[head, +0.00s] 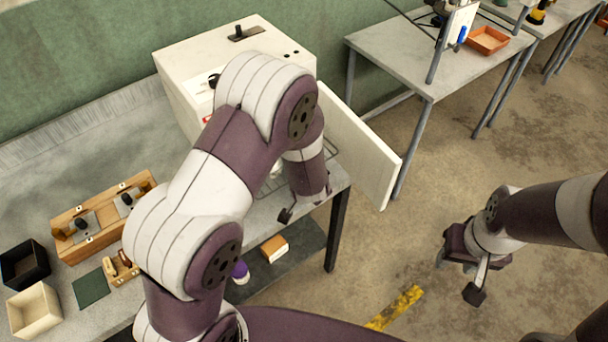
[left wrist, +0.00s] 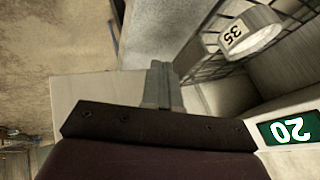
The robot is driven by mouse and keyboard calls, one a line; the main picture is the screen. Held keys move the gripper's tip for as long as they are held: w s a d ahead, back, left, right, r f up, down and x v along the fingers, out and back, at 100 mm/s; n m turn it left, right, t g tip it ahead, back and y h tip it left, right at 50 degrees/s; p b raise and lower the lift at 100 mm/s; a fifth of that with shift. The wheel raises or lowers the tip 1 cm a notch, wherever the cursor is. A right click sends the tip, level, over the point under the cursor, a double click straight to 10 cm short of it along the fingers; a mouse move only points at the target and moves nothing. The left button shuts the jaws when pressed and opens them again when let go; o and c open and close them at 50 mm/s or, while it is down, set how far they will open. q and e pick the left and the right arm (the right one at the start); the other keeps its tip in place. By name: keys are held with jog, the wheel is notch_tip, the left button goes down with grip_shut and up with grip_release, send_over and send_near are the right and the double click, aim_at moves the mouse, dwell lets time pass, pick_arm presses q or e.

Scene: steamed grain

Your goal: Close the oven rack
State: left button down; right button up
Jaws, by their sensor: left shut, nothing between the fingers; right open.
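The white oven (head: 190,75) stands on the left bench with its door (head: 362,150) swung open to the right. The wire oven rack (head: 331,153) sticks out in front of the oven, mostly hidden behind my left arm. In the left wrist view the rack's dark wires (left wrist: 208,70) carry a white round container marked 35 (left wrist: 250,32). My left gripper (head: 312,198) is at the rack's front side; its fingers show shut and empty in the wrist view (left wrist: 161,84). I cannot tell whether they touch the rack. My right gripper (head: 470,262) is open and empty over the floor.
A wooden holder (head: 100,218), a black box (head: 24,264) and a cream box (head: 35,310) stand at the bench's left. A green label marked 20 (left wrist: 290,130) shows in the wrist view. Another table (head: 400,70) stands behind the door. Floor at right is clear.

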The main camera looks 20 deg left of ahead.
pick_arm(q)
jog(key=shift+w+a, duration=0.75)
jog(key=shift+a, duration=0.1)
jog(key=shift+a, duration=0.1)
jog(key=w+a, duration=0.2)
jog(key=a, duration=0.1)
jog(key=w+a, duration=0.5)
jog(key=a, duration=0.2)
jog(key=shift+w, duration=0.35)
jog(key=shift+w+a, duration=0.3)
